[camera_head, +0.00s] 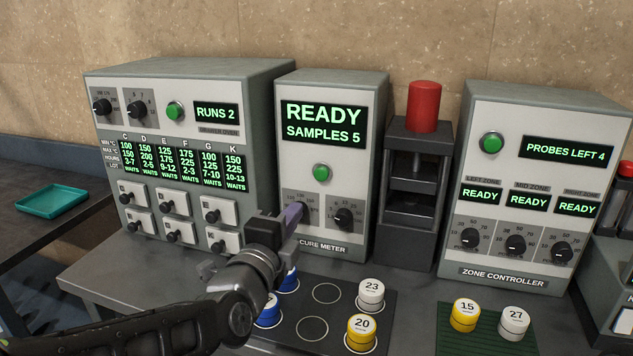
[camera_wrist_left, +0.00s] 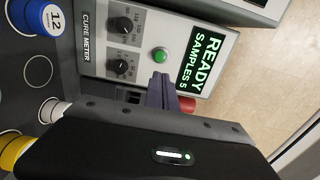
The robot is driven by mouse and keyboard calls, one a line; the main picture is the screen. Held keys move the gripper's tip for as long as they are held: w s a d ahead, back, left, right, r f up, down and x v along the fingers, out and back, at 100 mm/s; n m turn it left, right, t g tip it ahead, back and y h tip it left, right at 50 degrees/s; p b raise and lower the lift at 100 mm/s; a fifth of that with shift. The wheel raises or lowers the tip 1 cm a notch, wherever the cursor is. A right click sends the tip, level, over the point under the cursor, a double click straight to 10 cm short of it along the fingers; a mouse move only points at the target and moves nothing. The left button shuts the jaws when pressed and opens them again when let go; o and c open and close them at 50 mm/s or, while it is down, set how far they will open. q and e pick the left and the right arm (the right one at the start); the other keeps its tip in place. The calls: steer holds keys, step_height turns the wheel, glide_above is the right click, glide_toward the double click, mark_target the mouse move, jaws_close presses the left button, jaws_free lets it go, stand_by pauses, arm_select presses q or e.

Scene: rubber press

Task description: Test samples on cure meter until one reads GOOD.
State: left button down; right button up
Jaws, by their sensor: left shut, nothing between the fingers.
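The grey cure meter (camera_head: 333,216) stands mid-bench. Its screen (camera_head: 323,122) reads READY, SAMPLES 5. Below are a green button (camera_head: 322,173) and two dark knobs; the right knob (camera_head: 344,218) is clear. My left gripper (camera_head: 298,211) is shut and empty in front of the left knob, partly hiding it; I cannot tell if they touch. Its shut fingers (camera_wrist_left: 160,90) also show in the left wrist view. On a dark ringed tray (camera_head: 384,324) stand white sample 23 (camera_head: 371,293), yellow sample 20 (camera_head: 361,334) and blue samples (camera_head: 267,314), partly behind my arm.
A green mat (camera_head: 488,338) holds yellow sample 15 (camera_head: 464,314) and white sample 27 (camera_head: 513,323). An oven unit (camera_head: 190,75) reads RUNS 2. A red-topped press (camera_head: 424,107) and zone controller (camera_head: 540,250), reading PROBES LEFT 4, stand right. A teal tray (camera_head: 52,200) lies far left.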

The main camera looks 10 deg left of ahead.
mark_target(320, 175)
arm_select(q)
steer(key=w, duration=0.4)
steer(key=w+p, duration=0.1)
steer(key=w, duration=0.4)
steer(key=w+p, duration=0.1)
steer(key=w, duration=0.3)
steer(key=shift+w+d, duration=0.4)
steer(key=shift+w, duration=0.1)
